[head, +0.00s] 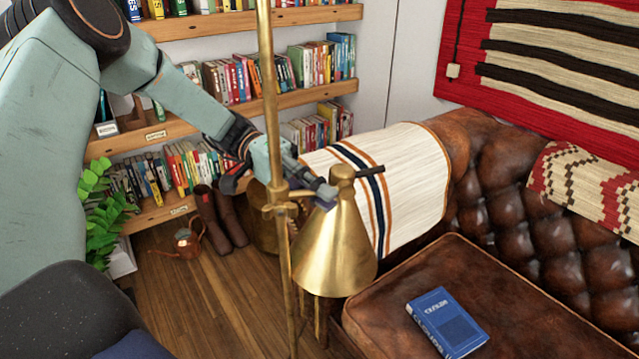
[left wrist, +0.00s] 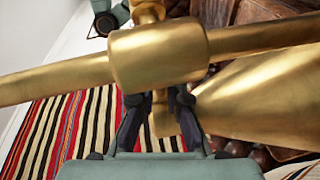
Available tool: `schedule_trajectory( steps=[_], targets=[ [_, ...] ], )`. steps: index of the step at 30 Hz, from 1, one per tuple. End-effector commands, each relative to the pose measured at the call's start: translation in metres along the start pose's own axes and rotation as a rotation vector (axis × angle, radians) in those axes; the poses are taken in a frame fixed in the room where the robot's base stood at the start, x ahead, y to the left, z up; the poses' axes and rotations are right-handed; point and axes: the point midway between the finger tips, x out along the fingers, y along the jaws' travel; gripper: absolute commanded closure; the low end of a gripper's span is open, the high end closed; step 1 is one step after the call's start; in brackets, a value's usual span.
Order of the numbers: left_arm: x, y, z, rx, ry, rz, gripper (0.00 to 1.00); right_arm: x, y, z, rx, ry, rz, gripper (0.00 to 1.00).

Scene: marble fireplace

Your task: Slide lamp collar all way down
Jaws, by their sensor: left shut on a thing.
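The brass floor lamp has an upright pole (head: 268,90) and a cone-shaped shade (head: 335,255) to its right. The lamp collar (head: 279,198) is on the pole at about the height of the shade's top. In the left wrist view the collar (left wrist: 158,55) is a thick brass cylinder around the pole (left wrist: 55,80). My left gripper (head: 322,192) reaches in from the left, beside the collar and the shade's neck. In the wrist view, my left gripper (left wrist: 160,118) is shut on a brass part just under the cylinder. My right gripper is not in view.
A brown leather sofa (head: 500,200) with a striped throw (head: 405,175) and a blue book (head: 447,322) stands to the right. Bookshelves (head: 300,97) line the back wall. Boots (head: 218,220), a copper watering can (head: 188,240) and a plant (head: 102,205) are at the left.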

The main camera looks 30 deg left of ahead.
Motion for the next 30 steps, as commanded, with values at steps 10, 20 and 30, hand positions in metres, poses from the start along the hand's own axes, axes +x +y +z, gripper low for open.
schedule_trajectory(
  steps=[10,20,30],
  targets=[
    [0.011,-0.074,0.010,-0.001,-0.001,-0.002,1.00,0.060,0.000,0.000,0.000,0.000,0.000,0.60],
    [0.016,-0.109,0.014,-0.001,-0.001,-0.002,1.00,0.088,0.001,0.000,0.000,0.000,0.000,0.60],
    [0.017,-0.117,0.015,0.000,-0.001,-0.004,1.00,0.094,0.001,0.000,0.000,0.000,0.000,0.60]
  ],
)
